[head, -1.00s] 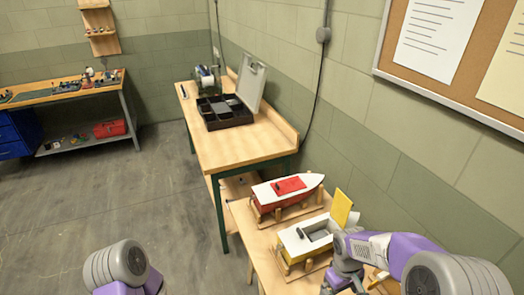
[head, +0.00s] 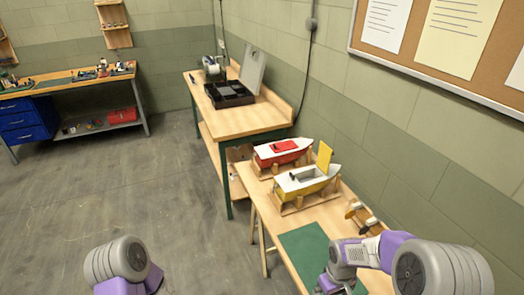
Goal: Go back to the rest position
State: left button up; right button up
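My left arm shows at the bottom left as a grey and purple joint, and its gripper is out of frame. My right arm comes in from the lower right over the near bench (head: 268,225). Its hand end is cut off by the bottom edge, so its fingers do not show. A yellow and white boat (head: 298,184) with its yellow hatch raised stands on a wooden cradle. A red and white boat (head: 284,152) stands on its own cradle behind it. Both boats are apart from my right arm.
A green mat (head: 303,248) lies on the near bench beside my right arm. A wooden piece (head: 366,218) lies near the wall. An open black case (head: 229,94) sits on the far bench (head: 232,122). The grey floor (head: 120,190) at left is clear.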

pick_arm(q)
jog(key=f+b, duration=0.1)
jog(key=w+f+b, duration=0.1)
jog(key=f+b, duration=0.1)
jog(key=shift+f, duration=0.3)
pick_arm(e)
jog(key=s+a+f+m+y, duration=0.2)
jog(key=s+a+f, duration=0.3)
jog(key=f, duration=0.5)
jog(key=s+a+f+m+t+y, duration=0.1)
jog(key=s+a+f+m, duration=0.3)
jog(key=f, duration=0.6)
jog(key=shift+s+a+f+m+t+y, duration=0.15)
jog(key=shift+s+a+m+t+y, duration=0.25)
jog(key=shift+s+a, duration=0.4)
